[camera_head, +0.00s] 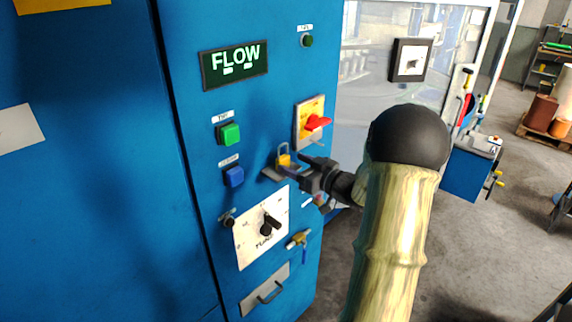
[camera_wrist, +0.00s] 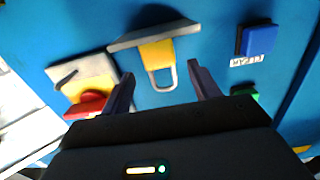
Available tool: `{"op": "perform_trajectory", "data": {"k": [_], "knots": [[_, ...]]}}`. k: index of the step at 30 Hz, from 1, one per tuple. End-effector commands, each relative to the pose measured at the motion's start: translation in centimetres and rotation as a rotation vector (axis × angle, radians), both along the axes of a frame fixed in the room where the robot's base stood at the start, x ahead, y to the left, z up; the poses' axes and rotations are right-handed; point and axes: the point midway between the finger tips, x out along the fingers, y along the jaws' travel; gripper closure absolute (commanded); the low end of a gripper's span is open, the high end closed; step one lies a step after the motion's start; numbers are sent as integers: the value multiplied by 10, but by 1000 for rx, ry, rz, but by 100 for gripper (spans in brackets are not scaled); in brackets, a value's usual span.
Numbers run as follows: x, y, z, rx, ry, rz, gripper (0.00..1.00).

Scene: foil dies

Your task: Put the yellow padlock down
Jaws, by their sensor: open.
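The yellow padlock (camera_head: 284,160) stands upright on a small grey ledge (camera_head: 270,175) on the front of the blue cabinet. In the wrist view, which is upside down, the padlock (camera_wrist: 157,54) has its yellow body against the ledge (camera_wrist: 152,35), and its grey shackle points away from it. My gripper (camera_head: 297,164) is open in front of the padlock. In the wrist view the two dark fingers (camera_wrist: 163,84) are spread apart, with the shackle near the gap between their tips. No finger visibly touches the padlock.
A red rotary switch on a yellow plate (camera_head: 308,124) is above and right of the ledge. A blue button (camera_head: 234,177) and a green button (camera_head: 229,134) are to the left. A black knob on a white panel (camera_head: 266,229) and a brass valve (camera_head: 298,240) are below.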

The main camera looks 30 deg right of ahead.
Motion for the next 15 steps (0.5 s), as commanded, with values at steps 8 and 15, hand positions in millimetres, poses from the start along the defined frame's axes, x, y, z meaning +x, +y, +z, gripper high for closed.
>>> {"op": "perform_trajectory", "data": {"k": [8,15], "knots": [[-51,-19,0,-1,0,-3,38],[-67,-24,3,0,1,0,38]]}}
